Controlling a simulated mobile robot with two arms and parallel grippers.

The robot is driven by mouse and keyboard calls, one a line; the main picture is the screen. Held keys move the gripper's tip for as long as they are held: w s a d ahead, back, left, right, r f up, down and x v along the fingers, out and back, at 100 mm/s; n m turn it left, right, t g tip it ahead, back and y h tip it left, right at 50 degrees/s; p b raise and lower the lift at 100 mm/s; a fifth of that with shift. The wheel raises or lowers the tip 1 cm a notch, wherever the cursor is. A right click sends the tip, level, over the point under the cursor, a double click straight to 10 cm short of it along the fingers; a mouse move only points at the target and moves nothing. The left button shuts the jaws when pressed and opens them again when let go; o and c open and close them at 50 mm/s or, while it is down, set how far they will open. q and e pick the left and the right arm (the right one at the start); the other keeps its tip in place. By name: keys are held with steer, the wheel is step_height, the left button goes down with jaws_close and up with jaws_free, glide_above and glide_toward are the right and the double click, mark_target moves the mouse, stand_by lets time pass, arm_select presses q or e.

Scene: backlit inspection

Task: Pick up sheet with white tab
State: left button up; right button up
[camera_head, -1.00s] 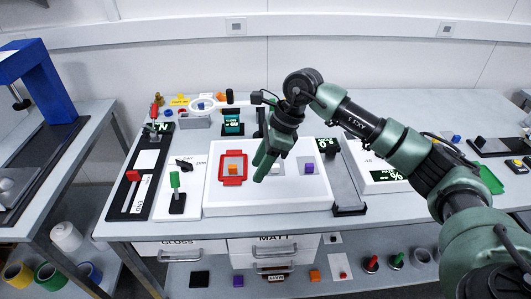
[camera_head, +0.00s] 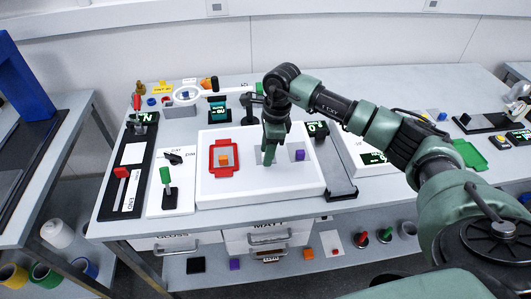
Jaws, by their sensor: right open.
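A white light panel (camera_head: 230,191) lies on the bench. Three grey sheets with coloured tabs are on it. The middle sheet (camera_head: 258,157) is mostly hidden behind my right gripper (camera_head: 268,162), and its white tab is not visible now. The sheet with the orange tab (camera_head: 224,160) lies inside a red frame at the left. The sheet with the purple tab (camera_head: 299,155) is at the right. My right gripper is open, pointing down at the middle sheet; I cannot tell whether it touches it. My left gripper is not in view.
A green-handled lever (camera_head: 165,175) and a red-knobbed slider (camera_head: 122,172) stand left of the panel. A dark rail (camera_head: 338,175) borders the right side. Drawers (camera_head: 255,238) sit below the front edge.

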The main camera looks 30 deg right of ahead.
steer(key=c, duration=0.8)
jaws_close()
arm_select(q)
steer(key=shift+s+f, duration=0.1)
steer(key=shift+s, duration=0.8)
arm_select(e)
steer(key=shift+r, duration=0.1)
